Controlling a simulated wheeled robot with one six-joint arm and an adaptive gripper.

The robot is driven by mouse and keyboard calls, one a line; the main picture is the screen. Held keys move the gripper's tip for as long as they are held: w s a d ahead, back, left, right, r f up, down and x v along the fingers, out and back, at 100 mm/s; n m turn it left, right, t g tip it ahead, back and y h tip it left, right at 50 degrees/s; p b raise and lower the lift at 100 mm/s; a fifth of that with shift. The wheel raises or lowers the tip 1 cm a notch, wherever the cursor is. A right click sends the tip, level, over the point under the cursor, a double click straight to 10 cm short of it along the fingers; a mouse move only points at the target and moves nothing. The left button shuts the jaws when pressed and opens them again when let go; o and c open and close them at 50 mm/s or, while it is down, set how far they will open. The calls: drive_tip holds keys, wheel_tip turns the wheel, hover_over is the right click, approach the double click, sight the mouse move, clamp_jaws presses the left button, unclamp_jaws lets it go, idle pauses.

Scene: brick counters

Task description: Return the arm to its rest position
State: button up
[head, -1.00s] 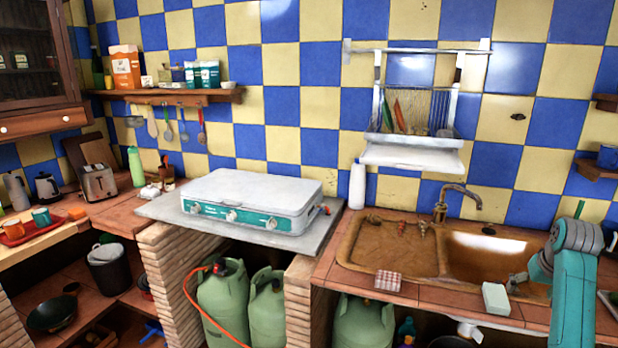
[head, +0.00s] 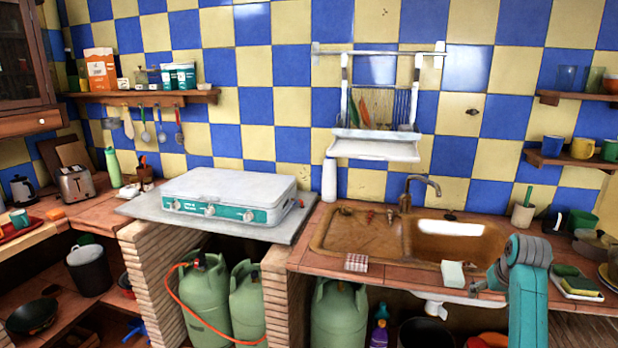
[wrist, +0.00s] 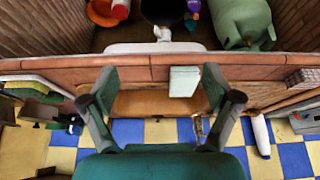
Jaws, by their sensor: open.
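My teal arm (head: 528,290) stands at the lower right of the head view, bent at its grey joint. My gripper (head: 480,287) shows small beside it, near the counter's front edge below the sink. In the wrist view my gripper (wrist: 160,80) has its two fingers wide apart with nothing held between them. A pale block (wrist: 183,80) on the counter edge shows beyond the fingers, nearer the right one. The same block (head: 453,274) sits in front of the sink in the head view.
The brown sink (head: 455,240) and tiled counter (head: 400,270) lie behind my gripper. A dish with sponges (head: 578,284) is right of my arm. A checked cloth (head: 356,262), a camping stove (head: 230,195) and green gas bottles (head: 338,315) are to the left.

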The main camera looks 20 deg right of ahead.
drive_tip(key=s+a+f+n+t, duration=0.15)
drive_tip(key=s+a+f, duration=0.25)
drive_tip(key=a+f, duration=0.75)
drive_tip(key=s+a+f+t, duration=0.2)
drive_tip(key=s+a+f, duration=0.1)
drive_tip(key=a+f, duration=0.85)
drive_tip(key=s+a+f+n+t, duration=0.1)
drive_tip(key=s+a+f+t, duration=0.15)
drive_tip(key=s+a, duration=0.55)
drive_tip(key=s+a+r+n+t, duration=0.1)
drive_tip(key=s+a+r, duration=0.1)
drive_tip(key=s+a, duration=0.5)
drive_tip(key=s+a+r+n+t, duration=0.15)
drive_tip(key=s+a, duration=0.25)
drive_tip(key=s, duration=0.6)
drive_tip(key=s+a+r+n+t+y, duration=0.1)
drive_tip(key=s+a+r, duration=0.3)
drive_tip(key=s+r, duration=1)
drive_tip(key=shift+a+r+t+y, duration=0.15)
drive_tip(key=shift+r+t+y, duration=0.45)
drive_tip(key=shift+y, duration=0.2)
